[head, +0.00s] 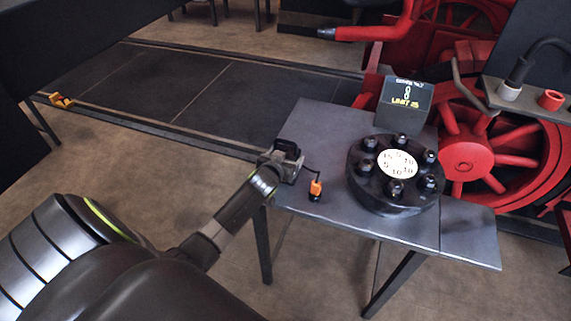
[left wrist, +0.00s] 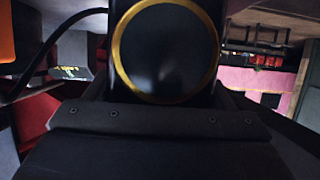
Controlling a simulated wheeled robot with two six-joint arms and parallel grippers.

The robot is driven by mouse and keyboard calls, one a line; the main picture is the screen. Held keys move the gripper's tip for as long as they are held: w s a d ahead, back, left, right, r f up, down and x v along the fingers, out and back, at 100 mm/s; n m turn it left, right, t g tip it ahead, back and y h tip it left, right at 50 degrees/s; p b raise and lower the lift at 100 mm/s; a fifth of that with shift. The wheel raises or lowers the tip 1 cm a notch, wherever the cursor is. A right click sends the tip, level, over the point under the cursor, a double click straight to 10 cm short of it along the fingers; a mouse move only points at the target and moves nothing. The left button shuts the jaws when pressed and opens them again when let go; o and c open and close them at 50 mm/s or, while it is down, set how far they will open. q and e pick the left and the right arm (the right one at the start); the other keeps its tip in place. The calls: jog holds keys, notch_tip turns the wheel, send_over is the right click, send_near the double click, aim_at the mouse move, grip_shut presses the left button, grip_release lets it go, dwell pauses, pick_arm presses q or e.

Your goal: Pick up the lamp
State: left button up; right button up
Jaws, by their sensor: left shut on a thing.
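The lamp seems to be the dark body with a round dark lens and gold ring (left wrist: 168,50) that fills the upper middle of the left wrist view. My left gripper (head: 281,164) is at the left edge of the grey table, shut on this dark body (head: 288,149). The gripper hides much of the lamp in the head view, and I cannot tell whether it touches the tabletop. My right gripper is in neither view.
An orange and black piece (head: 315,189) stands close right of the gripper, with a black cable beside it. A round black plate with several studs (head: 393,208) and a dark display (head: 404,101) occupy the table (head: 310,118). Red wheels (head: 470,155) stand behind.

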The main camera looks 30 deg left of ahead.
pick_arm(q)
jog(key=shift+r+b, duration=0.45)
jog(key=shift+r, duration=4.65)
jog(key=shift+w, duration=0.1)
